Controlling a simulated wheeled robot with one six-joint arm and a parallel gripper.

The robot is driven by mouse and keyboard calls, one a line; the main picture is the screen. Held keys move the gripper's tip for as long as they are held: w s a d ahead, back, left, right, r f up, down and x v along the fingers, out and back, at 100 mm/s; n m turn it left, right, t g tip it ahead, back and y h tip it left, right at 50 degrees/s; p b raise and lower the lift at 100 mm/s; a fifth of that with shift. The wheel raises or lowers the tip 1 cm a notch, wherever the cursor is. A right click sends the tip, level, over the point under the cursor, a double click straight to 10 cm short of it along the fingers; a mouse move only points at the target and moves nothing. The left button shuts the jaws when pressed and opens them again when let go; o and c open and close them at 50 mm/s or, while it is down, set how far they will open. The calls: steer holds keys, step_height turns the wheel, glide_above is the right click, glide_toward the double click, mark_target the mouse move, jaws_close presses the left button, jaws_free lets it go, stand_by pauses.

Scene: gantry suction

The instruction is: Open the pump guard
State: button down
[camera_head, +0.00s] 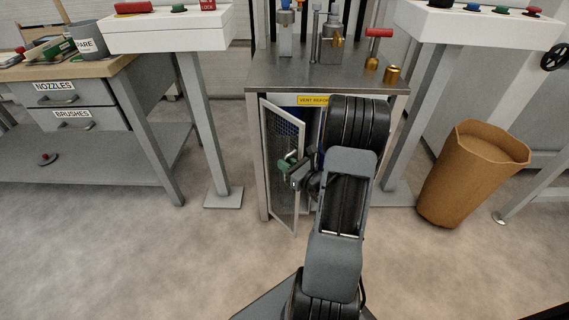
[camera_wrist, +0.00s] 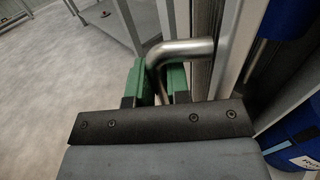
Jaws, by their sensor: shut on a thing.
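The pump guard (camera_head: 284,152) is a mesh door in a light metal frame on the front of the steel pump cabinet. It stands ajar, swung outward at the left side of the opening. My gripper (camera_head: 291,169) is at the guard's free side, at about mid height. In the wrist view my gripper (camera_wrist: 160,86) has its green fingers on both sides of the guard's bent metal handle (camera_wrist: 182,50) and is shut on it. Part of the opening is hidden behind my arm. Blue parts (camera_wrist: 300,150) show inside the cabinet at the right of the wrist view.
A steel table top (camera_head: 330,77) with fittings is above the guard. White control boxes (camera_head: 165,32) on grey posts stand at both sides, with a post foot (camera_head: 223,197) left of the door. A brown bin (camera_head: 450,185) stands right. Floor in front is clear.

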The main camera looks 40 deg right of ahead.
steer(key=c, duration=1.1)
jaws_free()
steer(key=shift+s, duration=0.1)
steer(key=p+v, duration=0.2)
steer(key=v, duration=1.1)
steer(key=shift+s+p, duration=0.3)
steer(key=shift+p, duration=0.05)
